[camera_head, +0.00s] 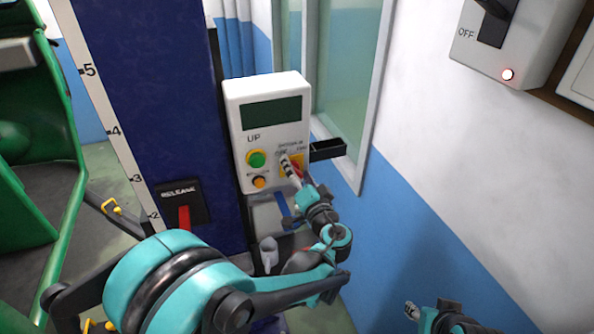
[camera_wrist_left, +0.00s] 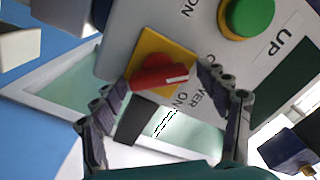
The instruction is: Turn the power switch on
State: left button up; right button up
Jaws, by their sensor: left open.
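A red rotary knob on a yellow plate (camera_head: 299,160) sits on the white control box (camera_head: 262,101). Lettering ending in "ON" is beside it. In the left wrist view the red knob (camera_wrist_left: 158,78) lies between my open fingers, its white mark pointing right. My left gripper (camera_head: 290,166) is right at the knob and covers part of it in the head view. In the left wrist view the left gripper (camera_wrist_left: 163,92) has its two fingers apart on either side of the knob; contact cannot be told. My right gripper (camera_head: 412,311) is low at the right, mostly cut off.
A green button (camera_head: 256,159) and an orange button (camera_head: 259,182) are on the same box. A black tray (camera_head: 328,149) juts out beside it. A blue column (camera_head: 150,80) with a red release lever (camera_head: 184,218) stands left. A grey box marked OFF (camera_head: 520,50) is upper right.

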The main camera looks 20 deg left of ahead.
pick_arm(q)
jog(key=c, duration=1.2)
jog(key=shift+o, duration=0.2)
jog(key=shift+m, duration=0.3)
jog(key=m+b, duration=0.1)
jog(key=m, duration=0.1)
jog(key=shift+f+m, duration=0.15)
jog(key=shift+m, duration=0.25)
jog(key=m+b, duration=0.1)
jog(key=m, duration=0.3)
jog(key=shift+d+f+b, duration=0.1)
jog(key=shift+f+b, duration=0.05)
jog(key=shift+b, duration=0.2)
jog(key=m+b, duration=0.1)
jog(key=m, duration=0.4)
jog(key=shift+f, duration=0.1)
jog(key=shift+m, duration=1.8)
jog(key=shift+b, duration=0.3)
